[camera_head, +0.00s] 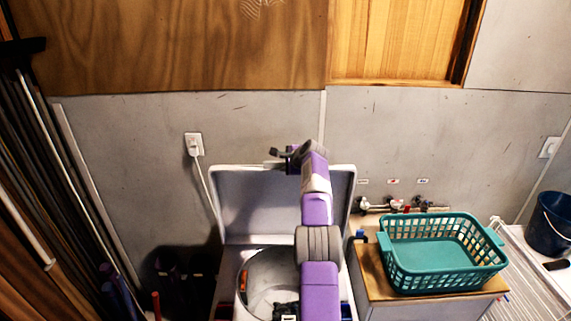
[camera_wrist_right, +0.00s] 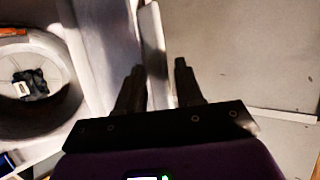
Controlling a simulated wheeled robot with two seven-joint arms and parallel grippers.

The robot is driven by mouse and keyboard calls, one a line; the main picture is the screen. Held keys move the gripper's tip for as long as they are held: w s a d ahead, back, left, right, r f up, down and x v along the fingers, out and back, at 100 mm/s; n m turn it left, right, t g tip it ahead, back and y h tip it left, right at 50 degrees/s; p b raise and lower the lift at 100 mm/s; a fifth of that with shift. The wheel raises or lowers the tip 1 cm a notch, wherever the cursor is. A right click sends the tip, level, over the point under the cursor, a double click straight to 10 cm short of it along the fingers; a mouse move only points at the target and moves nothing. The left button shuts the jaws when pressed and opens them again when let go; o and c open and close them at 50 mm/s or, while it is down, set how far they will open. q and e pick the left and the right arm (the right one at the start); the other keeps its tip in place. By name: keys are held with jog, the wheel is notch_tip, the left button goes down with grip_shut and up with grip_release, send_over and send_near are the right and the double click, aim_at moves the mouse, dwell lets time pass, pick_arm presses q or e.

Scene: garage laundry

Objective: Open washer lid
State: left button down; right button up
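The washer's white lid (camera_head: 240,195) stands raised, nearly upright, against the grey wall behind the washer. Below it the round drum opening (camera_head: 262,270) is uncovered; my right arm hides part of it. My right gripper (camera_head: 276,153) is at the lid's top edge. In the right wrist view its two fingers (camera_wrist_right: 156,78) are spread apart, and the lid's edge (camera_wrist_right: 151,40) runs between them with gaps on the sides. My left gripper is not in view.
A teal laundry basket (camera_head: 440,255) sits on a wooden-topped cabinet (camera_head: 375,280) right of the washer. Taps (camera_head: 395,205) stick out of the wall behind it. A plugged cord (camera_head: 200,170) hangs left of the lid. Long boards (camera_head: 50,170) lean at the far left.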

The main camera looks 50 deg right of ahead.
jog(key=shift+s+a+r, duration=0.1)
jog(key=shift+r, duration=0.05)
jog(key=shift+s+a+r+b, duration=0.1)
jog(key=shift+s+r+b, duration=0.1)
jog(key=shift+b, duration=0.15)
jog(key=b+v, duration=0.2)
jog(key=v, duration=0.4)
jog(key=shift+s+b, duration=0.25)
jog(key=shift+b, duration=0.05)
jog(key=shift+r, duration=0.15)
